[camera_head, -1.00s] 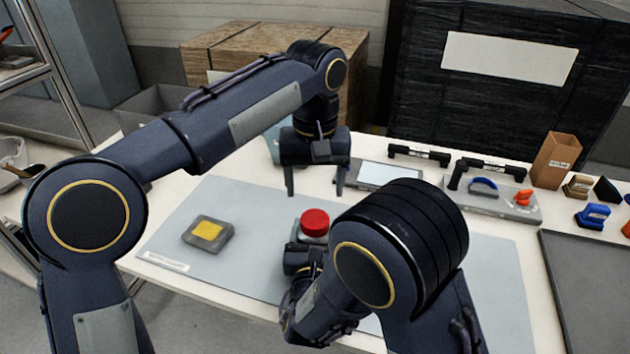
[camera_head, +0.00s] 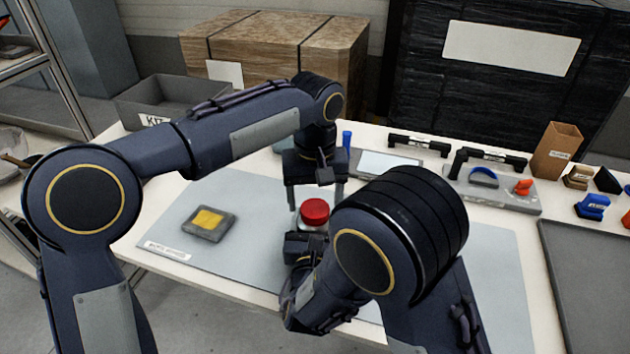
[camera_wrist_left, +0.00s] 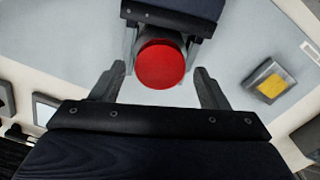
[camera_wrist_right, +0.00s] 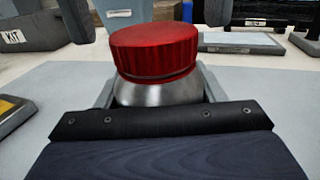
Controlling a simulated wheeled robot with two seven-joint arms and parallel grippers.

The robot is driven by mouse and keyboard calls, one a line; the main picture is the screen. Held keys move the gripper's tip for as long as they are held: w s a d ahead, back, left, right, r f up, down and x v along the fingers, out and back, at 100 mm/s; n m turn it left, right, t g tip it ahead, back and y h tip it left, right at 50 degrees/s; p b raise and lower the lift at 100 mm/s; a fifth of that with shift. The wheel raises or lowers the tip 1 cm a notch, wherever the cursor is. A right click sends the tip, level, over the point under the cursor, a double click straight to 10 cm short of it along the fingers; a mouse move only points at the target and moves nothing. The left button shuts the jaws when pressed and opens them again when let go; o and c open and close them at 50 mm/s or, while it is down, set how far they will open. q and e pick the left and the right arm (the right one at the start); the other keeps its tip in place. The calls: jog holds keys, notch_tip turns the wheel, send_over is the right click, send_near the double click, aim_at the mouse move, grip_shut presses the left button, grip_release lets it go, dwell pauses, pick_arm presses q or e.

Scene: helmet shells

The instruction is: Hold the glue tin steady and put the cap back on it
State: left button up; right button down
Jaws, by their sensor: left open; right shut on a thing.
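The glue tin is a silvery metal tin (camera_wrist_right: 158,92) on the grey mat, and it also shows below its cap in the head view (camera_head: 312,231). The red ribbed cap (camera_head: 315,211) sits on top of the tin; it fills the middle of the right wrist view (camera_wrist_right: 153,50) and the left wrist view (camera_wrist_left: 161,65). My right gripper (camera_wrist_right: 157,98) is shut around the tin's body from the near side. My left gripper (camera_head: 316,203) is open, pointing down, its fingers apart just above and behind the cap. In the left wrist view the cap lies ahead of the fingertips (camera_wrist_left: 160,73), between their lines.
A grey block with a yellow pad (camera_head: 208,222) lies left on the mat (camera_head: 180,240). A tablet-like panel (camera_head: 391,164), black handles and a tray of small parts (camera_head: 510,198) stand at the back right. A grey KIT bin (camera_head: 170,100) is behind.

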pick_arm(q)
jog(key=shift+f, duration=0.8)
jog(key=shift+c, duration=0.4)
jog(key=c, duration=0.9)
jog(key=m, duration=0.7)
jog(key=shift+c, duration=0.2)
jog(key=m, duration=0.5)
jog(key=o, duration=1.1)
jog(key=shift+r, duration=2.3)
